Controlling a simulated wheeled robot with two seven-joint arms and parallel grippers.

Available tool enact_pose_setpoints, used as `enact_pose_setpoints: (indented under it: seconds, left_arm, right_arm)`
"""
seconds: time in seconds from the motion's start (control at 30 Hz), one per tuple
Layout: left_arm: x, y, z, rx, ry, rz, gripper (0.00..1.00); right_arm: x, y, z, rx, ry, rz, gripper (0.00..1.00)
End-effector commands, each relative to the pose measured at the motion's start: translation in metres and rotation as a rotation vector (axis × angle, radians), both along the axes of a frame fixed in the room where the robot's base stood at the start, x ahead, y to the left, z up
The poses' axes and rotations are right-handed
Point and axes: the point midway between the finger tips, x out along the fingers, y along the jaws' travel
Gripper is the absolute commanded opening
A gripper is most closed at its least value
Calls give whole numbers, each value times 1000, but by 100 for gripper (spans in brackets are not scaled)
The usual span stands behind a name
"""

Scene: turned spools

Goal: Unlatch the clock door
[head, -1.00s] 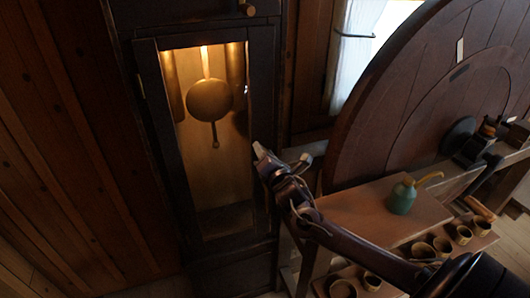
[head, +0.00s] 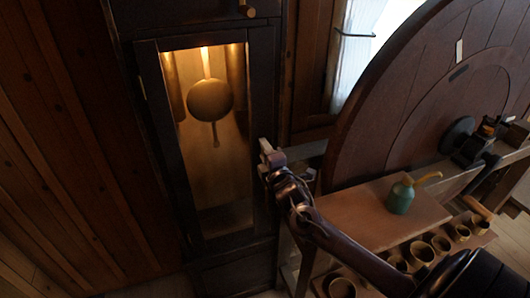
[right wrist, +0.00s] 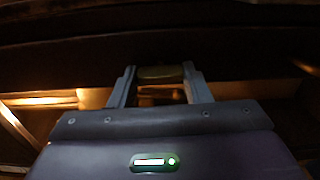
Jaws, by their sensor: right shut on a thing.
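The tall dark clock has a glazed door (head: 262,100) with a lit case behind the glass. It looks shut. A round brass pendulum (head: 210,100) hangs inside. My right gripper (head: 267,150) is at the right edge of the door, about halfway up, and hides the spot it touches. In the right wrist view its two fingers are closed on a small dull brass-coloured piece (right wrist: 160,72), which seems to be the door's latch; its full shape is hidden. My left gripper is not in view.
A small knob (head: 247,10) sits above the door. To the right, a bench (head: 350,215) holds a green oil can (head: 400,197), with several small round cups (head: 421,252) in front. A large dark wooden wheel (head: 400,110) stands behind. A plank wall (head: 70,150) is at left.

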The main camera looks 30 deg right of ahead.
Motion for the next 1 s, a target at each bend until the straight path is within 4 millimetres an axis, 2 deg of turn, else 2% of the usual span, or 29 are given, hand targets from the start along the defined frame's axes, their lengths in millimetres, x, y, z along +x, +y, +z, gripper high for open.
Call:
enact_pose_setpoints:
  seconds: [0.6,0.63,0.77,1.0]
  left_arm:
    - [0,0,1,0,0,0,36]
    - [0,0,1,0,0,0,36]
    - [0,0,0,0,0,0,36]
    - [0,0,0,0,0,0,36]
  right_arm:
    - [0,0,-1,41,-9,-1,21]
    - [0,0,-1,41,-9,-2,46]
    - [0,0,-1,41,-9,-1,63]
    - [0,0,0,40,-9,-1,65]
